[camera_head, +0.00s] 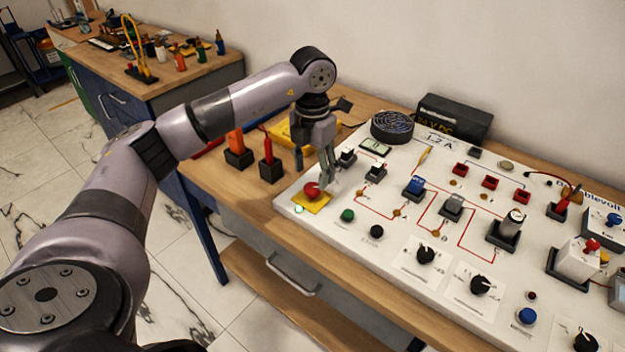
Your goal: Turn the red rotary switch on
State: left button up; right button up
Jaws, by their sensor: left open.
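A red round knob (312,190) sits on a yellow square plate (313,203) at the left end of the white panel. A second red knob (592,245) tops a white box at the right; I cannot tell from its looks whether it turns. My left gripper (328,182) points down with its fingers open and empty. Its fingertips are just right of and close to the knob on the yellow plate; I cannot tell whether they touch it. My right gripper is out of view.
The white panel (335,227) lies on a wooden bench, with black knobs (426,255), buttons and blue switches (414,186) on it. Red and orange tools stand in black holders left of it. A black box (453,118) stands behind. A second bench (200,75) is at the back left.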

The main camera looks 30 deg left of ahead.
aim_at(312, 187)
pick_arm(q)
notch_tip(312, 187, up, 8)
jog(key=shift+f, duration=0.15)
dwell(0.6)
